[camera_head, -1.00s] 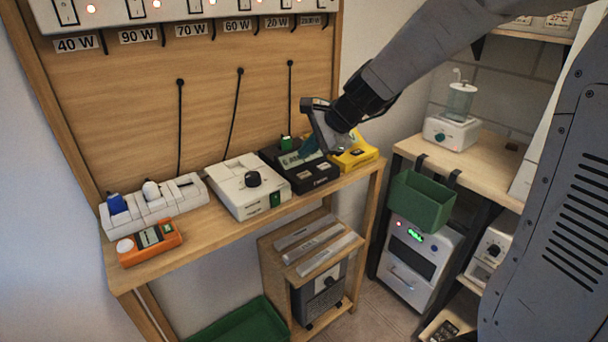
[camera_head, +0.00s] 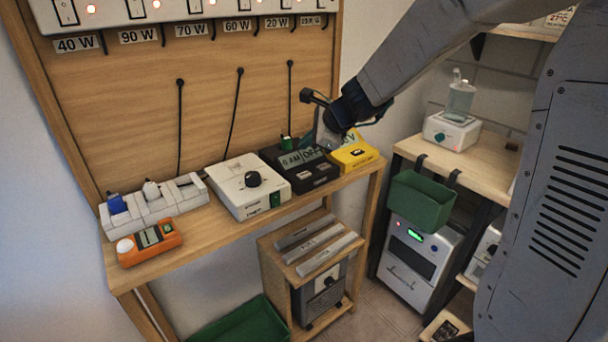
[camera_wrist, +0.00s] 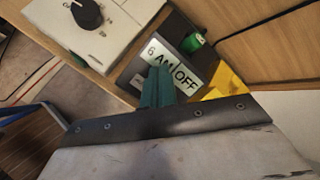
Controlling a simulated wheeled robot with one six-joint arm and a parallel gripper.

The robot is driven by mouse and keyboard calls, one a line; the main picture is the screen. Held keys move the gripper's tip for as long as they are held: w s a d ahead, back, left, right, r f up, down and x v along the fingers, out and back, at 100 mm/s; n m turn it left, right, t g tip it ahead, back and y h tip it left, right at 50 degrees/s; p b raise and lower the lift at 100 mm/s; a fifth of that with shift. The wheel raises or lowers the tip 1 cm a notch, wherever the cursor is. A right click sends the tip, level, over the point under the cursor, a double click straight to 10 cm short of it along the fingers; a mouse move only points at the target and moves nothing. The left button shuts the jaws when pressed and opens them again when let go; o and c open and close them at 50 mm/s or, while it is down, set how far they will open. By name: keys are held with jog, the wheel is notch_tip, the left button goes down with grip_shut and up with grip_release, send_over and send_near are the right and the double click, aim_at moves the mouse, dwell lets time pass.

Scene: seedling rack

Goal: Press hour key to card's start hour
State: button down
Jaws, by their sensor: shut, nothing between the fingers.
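The black timer box (camera_head: 312,178) stands on the wooden bench between the white box and the yellow box. Its display reads "6 AM" and "OFF"; the same display shows in the wrist view (camera_wrist: 173,62). My gripper (camera_wrist: 157,76) has teal fingers, shut and empty. In the head view my gripper (camera_head: 309,142) is just above and behind the display. Whether the fingers touch the box cannot be told. The hour key is not clearly visible, and I cannot make out a card with a start hour.
The white box with a black knob (camera_head: 252,179) stands close on the left, the yellow box (camera_head: 352,156) close on the right. An orange meter (camera_head: 149,244) and a white socket strip (camera_head: 153,207) are at the left.

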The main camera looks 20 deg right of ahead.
aim_at(308, 176)
jog(key=shift+f, duration=3.1)
jog(key=shift+f, duration=0.1)
jog(key=shift+f, duration=0.3)
jog(key=shift+f, duration=0.3)
jog(key=shift+r, duration=0.75)
jog(key=shift+r, duration=2.5)
